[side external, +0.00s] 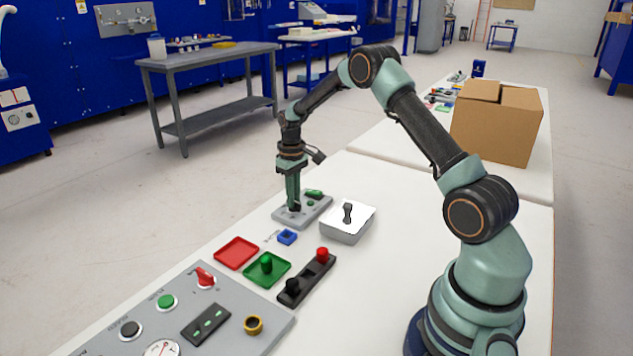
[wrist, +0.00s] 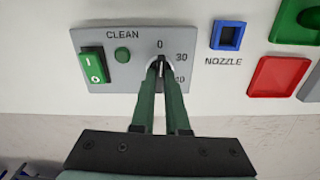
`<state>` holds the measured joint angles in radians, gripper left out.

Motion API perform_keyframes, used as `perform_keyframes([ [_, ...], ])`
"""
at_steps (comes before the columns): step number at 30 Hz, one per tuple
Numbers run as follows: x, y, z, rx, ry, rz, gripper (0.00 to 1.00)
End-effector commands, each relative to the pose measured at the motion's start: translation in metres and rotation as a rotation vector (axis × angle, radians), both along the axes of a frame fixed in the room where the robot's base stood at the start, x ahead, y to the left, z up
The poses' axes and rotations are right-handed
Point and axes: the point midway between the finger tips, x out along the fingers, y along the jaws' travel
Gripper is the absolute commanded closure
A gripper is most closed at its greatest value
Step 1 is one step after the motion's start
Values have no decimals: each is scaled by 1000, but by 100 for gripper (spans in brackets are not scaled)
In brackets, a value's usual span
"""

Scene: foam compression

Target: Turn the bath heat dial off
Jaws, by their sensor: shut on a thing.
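The grey CLEAN panel (wrist: 128,72) lies on the white table; it also shows in the side external view (side external: 316,213). The dial (wrist: 161,69) is at its right end, beside the marks 0, 30 and a third mark partly covered by a finger. My gripper (wrist: 162,64) points down at the dial, and its two green fingers are shut on it; it also shows in the side external view (side external: 294,206). The fingers hide most of the dial, so I cannot tell clearly which mark it points to. A green rocker switch (wrist: 92,66) and a round green button (wrist: 122,55) share the panel.
A blue square holder (side external: 287,237) marked NOZZLE, a red tray (side external: 230,259) and a green tray (side external: 253,280) lie nearby. A lidded metal box (side external: 340,234) stands right of the panel. A larger control panel (side external: 235,336) is in front. A cardboard box (side external: 493,137) stands behind.

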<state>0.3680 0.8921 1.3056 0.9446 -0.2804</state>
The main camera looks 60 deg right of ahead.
Motion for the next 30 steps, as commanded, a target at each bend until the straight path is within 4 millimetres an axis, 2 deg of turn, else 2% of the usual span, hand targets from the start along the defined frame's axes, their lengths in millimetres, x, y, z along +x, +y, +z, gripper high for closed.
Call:
perform_keyframes([
  [9, 1, 0, 1, -1, -3, 92, 100],
  [23, 1, 0, 2, -1, -3, 106, 100],
  [24, 1, 0, 2, -1, -3, 106, 76],
  [25, 1, 0, 2, -1, -3, 105, 65],
  [26, 1, 0, 2, -1, -3, 105, 57],
  [30, 1, 0, 1, -1, -2, 104, 57],
])
